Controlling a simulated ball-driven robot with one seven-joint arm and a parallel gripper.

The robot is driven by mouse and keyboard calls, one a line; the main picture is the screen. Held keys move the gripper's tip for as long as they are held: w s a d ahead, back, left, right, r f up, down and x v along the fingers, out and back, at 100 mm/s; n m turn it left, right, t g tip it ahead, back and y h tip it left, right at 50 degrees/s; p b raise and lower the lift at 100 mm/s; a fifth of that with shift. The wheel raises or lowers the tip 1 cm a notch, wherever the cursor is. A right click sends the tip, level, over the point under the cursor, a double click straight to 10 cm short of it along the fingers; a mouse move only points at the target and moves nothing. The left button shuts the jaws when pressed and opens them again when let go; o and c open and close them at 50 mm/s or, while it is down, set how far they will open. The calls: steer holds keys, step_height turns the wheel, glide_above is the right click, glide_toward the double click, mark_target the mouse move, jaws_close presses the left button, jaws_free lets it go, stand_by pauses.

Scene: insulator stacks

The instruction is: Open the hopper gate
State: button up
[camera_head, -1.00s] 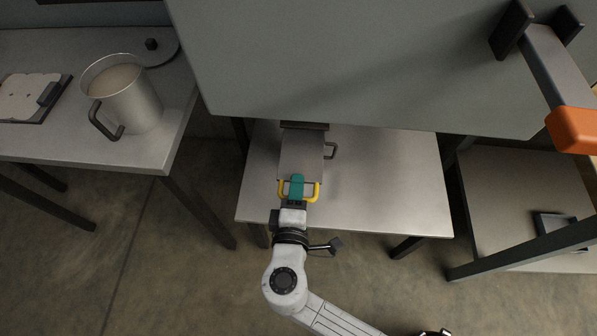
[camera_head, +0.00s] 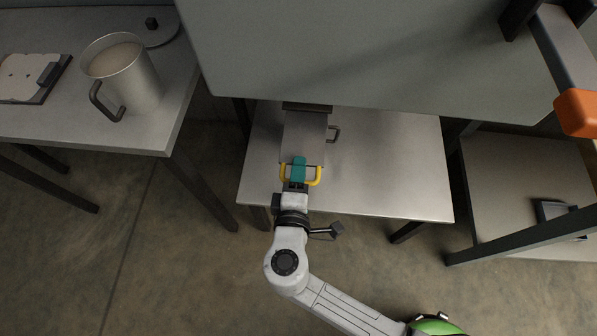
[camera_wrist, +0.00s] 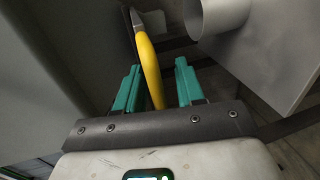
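The hopper (camera_head: 350,45) is a large grey body across the top of the head view. A flat grey gate plate (camera_head: 304,135) sticks out from under its lower edge, with a yellow handle (camera_head: 319,177) at its near end. My gripper (camera_head: 299,171) is at this handle, its teal finger lying across the middle. In the wrist view the yellow handle (camera_wrist: 150,70) stands between my two teal fingers (camera_wrist: 157,88). The fingers are apart: the left one is close to the handle, and a clear gap shows on the right.
A metal table (camera_head: 390,170) stands below the gate; a small dark handle (camera_head: 334,134) shows beside the plate. On the left bench (camera_head: 90,133) is a metal mug (camera_head: 135,85). At right stands a lower shelf (camera_head: 500,185) and an orange-ended bar (camera_head: 577,112). Floor in front is open.

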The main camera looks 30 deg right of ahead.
steer(key=v, duration=1)
steer(key=shift+s+a, duration=0.25)
steer(key=shift+s, duration=0.05)
steer(key=s+d+f+m+g+y+p, duration=0.1)
steer(key=s+d+m+g+y+p, duration=0.15)
steer(key=d+m+g, duration=0.45)
steer(key=s+d+f+m+g+y+p, duration=0.1)
steer(key=s+d+m+g+p, duration=0.15)
steer(key=d, duration=0.85)
steer(key=s+r+y+p, duration=0.1)
steer(key=s+m+g+y+p, duration=0.1)
steer(key=s+y, duration=0.1)
steer(key=s+r+g+y+p, duration=0.1)
steer(key=y, duration=0.1)
steer(key=shift+s+r+m, duration=0.3)
steer(key=shift+m, duration=0.05)
steer(key=shift+s, duration=0.1)
